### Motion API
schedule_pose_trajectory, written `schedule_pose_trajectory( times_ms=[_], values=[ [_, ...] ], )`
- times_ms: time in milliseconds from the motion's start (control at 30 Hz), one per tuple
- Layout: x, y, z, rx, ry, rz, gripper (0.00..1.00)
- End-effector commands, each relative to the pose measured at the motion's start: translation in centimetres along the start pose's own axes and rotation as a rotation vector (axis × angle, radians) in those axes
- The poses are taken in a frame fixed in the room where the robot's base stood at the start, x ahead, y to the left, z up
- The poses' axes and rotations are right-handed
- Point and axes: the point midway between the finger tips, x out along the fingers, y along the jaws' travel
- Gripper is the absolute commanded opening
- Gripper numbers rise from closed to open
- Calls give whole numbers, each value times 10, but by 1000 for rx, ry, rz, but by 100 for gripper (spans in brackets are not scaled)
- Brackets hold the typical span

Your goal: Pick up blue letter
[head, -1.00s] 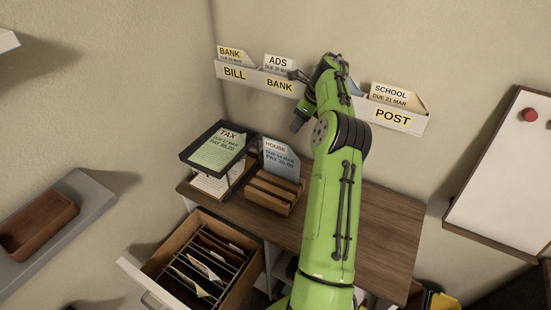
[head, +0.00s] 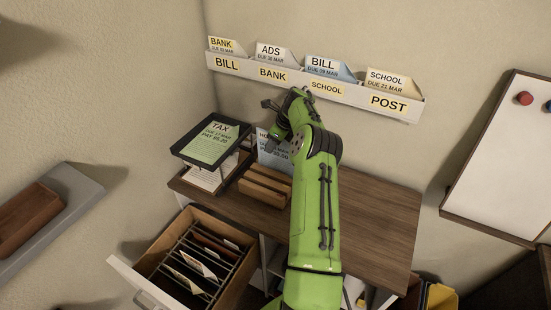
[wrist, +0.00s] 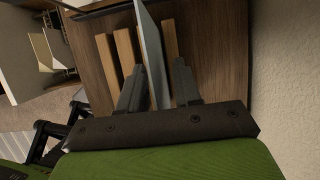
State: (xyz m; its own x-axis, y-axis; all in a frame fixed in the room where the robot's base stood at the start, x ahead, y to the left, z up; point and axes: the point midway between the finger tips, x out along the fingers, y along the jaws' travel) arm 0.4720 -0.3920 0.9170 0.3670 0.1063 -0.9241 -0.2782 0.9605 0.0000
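A light blue letter marked with HOUSE-like text (head: 277,157) stands upright in the slotted wooden holder (head: 265,186) on the desk. The arm hides part of its top. Another blue letter, marked BILL (head: 328,66), stands in the wall rack above the SCHOOL label. My gripper (wrist: 158,68) is open, its two fingers on either side of the desk letter (wrist: 152,48), which shows edge-on in the wrist view. Gaps show between the fingers and the letter. In the head view my gripper is over the top of this letter.
The wall rack (head: 350,94) holds several letters. A black two-tier tray (head: 185,152) with a green TAX letter (head: 210,143) stands left of the holder. An open drawer (head: 152,262) with dividers juts out below. The desk's right side (head: 375,215) is clear.

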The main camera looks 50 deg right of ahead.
Motion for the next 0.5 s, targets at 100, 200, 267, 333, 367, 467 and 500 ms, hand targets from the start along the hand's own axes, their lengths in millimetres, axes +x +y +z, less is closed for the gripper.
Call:
schedule_pose_trajectory(
  times_ms=[100, 200, 267, 333, 367, 467, 500],
  values=[
    [-2, 0, 0, 0, 0, -1, 30],
    [-2, 0, 0, 0, 0, -1, 15],
    [-2, 0, 0, 0, 0, 0, 5],
    [-2, 0, 0, 0, 0, 0, 0],
    [-2, 0, 0, 0, 0, 0, 0],
    [-2, 0, 0, 0, 0, 0, 0],
    [-2, 0, 0, 0, 0, 0, 0]
  ],
)
